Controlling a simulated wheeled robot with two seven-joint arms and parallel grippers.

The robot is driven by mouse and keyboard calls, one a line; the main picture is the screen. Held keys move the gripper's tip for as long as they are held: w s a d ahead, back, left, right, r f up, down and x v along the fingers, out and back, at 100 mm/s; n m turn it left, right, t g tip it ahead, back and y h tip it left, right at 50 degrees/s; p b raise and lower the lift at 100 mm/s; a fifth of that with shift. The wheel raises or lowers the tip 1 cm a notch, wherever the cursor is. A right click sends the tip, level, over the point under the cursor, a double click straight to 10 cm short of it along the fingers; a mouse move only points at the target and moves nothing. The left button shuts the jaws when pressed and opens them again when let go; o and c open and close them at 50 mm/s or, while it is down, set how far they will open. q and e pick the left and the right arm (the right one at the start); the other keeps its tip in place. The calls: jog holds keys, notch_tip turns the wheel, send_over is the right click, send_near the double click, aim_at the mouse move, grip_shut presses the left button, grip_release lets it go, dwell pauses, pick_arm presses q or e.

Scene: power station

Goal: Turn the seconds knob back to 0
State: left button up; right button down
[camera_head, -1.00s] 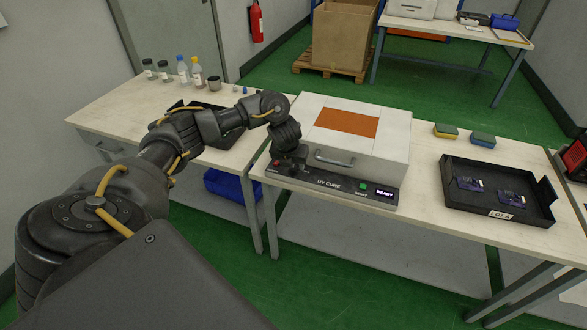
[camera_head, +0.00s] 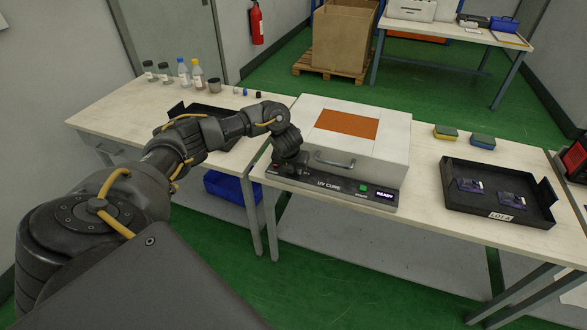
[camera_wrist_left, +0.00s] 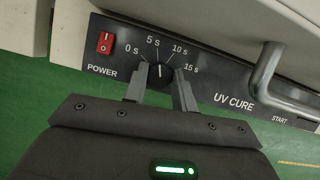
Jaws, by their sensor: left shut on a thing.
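The seconds knob (camera_wrist_left: 160,72) is a small black dial on the UV CURE front panel (camera_wrist_left: 222,88), with marks for 0 s, 5 s, 10 s and 15 s around it. Its white line points up in the left wrist view, near the 5 s side; the exact setting is hard to tell. My left gripper (camera_wrist_left: 160,80) is shut on the knob, one finger on each side. In the head view my left gripper (camera_head: 290,168) is at the panel's left end and hides the knob. My right gripper is not in view.
The red power switch (camera_wrist_left: 105,43) is just left of the knob. The UV box's metal handle (camera_head: 334,163) juts out above the panel. A green start button (camera_head: 363,188) and READY display (camera_head: 385,196) are at right. A black tray (camera_head: 453,200) stands farther right.

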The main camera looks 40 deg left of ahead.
pick_arm(q)
jog(key=shift+d+r+n+p, duration=0.1)
jog(key=shift+r+n+p, duration=0.1)
jog(key=shift+n+p, duration=0.6)
jog(key=n+p, duration=0.1)
jog(key=p, duration=0.1)
jog(key=n+g+y+p, duration=0.1)
jog(key=n+p, duration=0.1)
jog(key=shift+w+y+p, duration=0.1)
jog(key=shift+y+p, duration=0.2)
jog(key=shift+p, duration=0.1)
jog(key=shift+w+d+f+n+g+y+p, duration=0.1)
jog(key=shift+n+g+y+p, duration=0.35)
jog(key=shift+n+p, duration=1)
jog(key=shift+n, duration=0.35)
jog(key=o, duration=1)
jog(key=shift+f, duration=0.1)
